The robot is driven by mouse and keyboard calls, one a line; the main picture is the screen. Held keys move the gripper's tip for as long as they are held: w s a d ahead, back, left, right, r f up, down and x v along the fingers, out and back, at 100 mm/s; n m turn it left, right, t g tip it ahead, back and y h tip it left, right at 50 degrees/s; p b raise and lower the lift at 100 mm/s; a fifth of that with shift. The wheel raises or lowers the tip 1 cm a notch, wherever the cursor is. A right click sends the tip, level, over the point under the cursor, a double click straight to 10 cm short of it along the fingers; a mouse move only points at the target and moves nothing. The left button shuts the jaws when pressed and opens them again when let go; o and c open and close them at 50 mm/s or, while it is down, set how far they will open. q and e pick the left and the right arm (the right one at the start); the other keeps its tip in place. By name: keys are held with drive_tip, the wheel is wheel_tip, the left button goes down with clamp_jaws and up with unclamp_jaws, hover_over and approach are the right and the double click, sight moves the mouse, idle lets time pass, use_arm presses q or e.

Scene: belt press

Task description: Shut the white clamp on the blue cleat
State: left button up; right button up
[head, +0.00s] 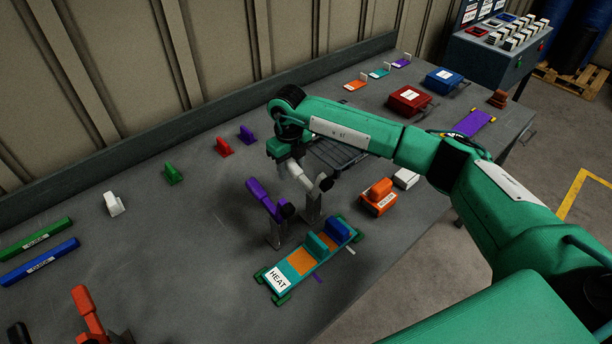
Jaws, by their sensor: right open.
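My right gripper (287,166) hangs from the green arm at the middle of the bench and is open. It is right at the upper end of the white clamp (311,184), partly covering it; I cannot tell whether they touch. The white clamp stands on a grey metal post, its handle raised at a slant. The blue cleat (339,230) stands on the orange and teal belt strip, at its far right end, below and right of the white clamp. A teal cleat (318,244) stands beside it. My left gripper is not in view.
A purple clamp (262,198) stands close left of the white one. A HEAT label (278,279) lies at the strip's near end. An orange block (378,200) is to the right.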

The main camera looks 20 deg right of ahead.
drive_tip(key=shift+c, duration=0.2)
drive_tip(key=c, duration=0.7)
drive_tip(key=shift+o, duration=0.2)
drive_tip(key=shift+r, duration=0.2)
